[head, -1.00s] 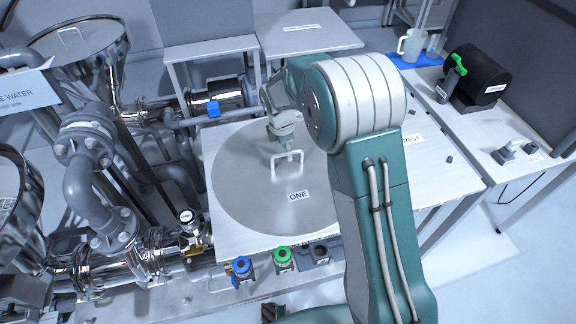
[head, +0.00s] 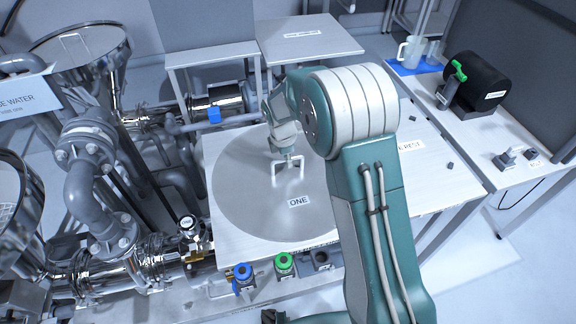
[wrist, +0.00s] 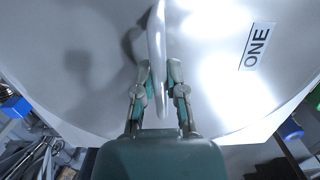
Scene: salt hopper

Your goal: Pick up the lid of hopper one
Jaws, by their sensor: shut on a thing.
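The lid of hopper one (head: 245,195) is a large round grey metal disc with a label reading ONE (head: 299,201) and a white bar handle (head: 290,163) standing up from it. The lid lies flat over a light table surface, and my arm covers part of its right side. My gripper (head: 287,158) is over the lid at the handle. In the wrist view, my gripper (wrist: 160,85) has its two fingers closed on either side of the handle (wrist: 156,45), with the lid (wrist: 90,75) filling the background.
Metal pipes and steel funnels (head: 85,50) crowd the left.

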